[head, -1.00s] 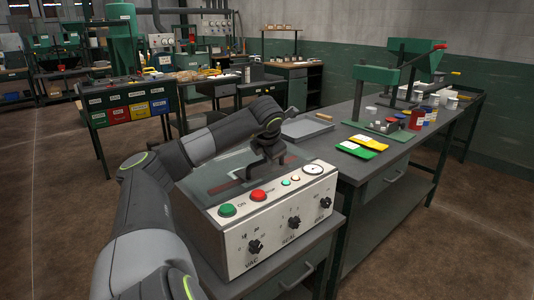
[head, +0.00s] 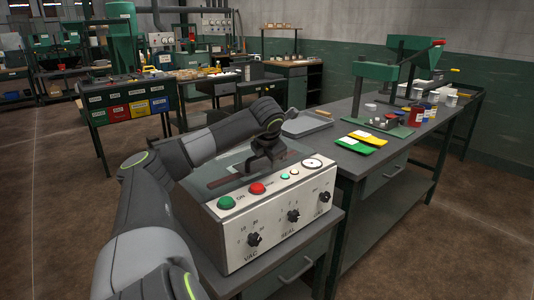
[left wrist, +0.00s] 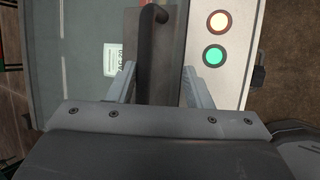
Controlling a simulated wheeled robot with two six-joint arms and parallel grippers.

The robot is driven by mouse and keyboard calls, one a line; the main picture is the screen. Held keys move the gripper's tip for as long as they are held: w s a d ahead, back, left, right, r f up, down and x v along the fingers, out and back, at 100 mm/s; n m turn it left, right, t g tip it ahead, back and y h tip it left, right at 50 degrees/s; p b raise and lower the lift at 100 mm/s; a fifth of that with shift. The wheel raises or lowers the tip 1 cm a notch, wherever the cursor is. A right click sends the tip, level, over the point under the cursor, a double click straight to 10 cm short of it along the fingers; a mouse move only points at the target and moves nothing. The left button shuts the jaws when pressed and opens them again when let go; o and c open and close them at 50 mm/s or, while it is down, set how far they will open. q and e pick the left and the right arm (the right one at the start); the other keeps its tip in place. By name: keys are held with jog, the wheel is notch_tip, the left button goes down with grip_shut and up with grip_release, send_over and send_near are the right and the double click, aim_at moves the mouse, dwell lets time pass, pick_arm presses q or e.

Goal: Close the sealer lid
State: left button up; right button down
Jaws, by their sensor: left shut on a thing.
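The sealer (head: 280,222) is a box with a pale front panel of knobs and buttons, standing on a dark bench at centre. Its see-through lid (head: 222,172) lies low and nearly flat over the top, as far as I can tell. My left gripper (head: 264,166) is at the lid's front edge. In the left wrist view, the dark lid handle (left wrist: 156,45) runs between the two fingers of my left gripper (left wrist: 160,85), which is shut on it. In the head view the gripper and arm hide part of the lid and handle. My right gripper is not in view.
A longer bench at right holds a grey tray (head: 306,124), green and yellow packets (head: 362,141), a green press (head: 375,72) and several small pots. A drawer cabinet with coloured bins (head: 128,110) stands at back left. The floor at left is clear.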

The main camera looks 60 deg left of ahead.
pick_arm(q)
jog(key=shift+d, duration=0.15)
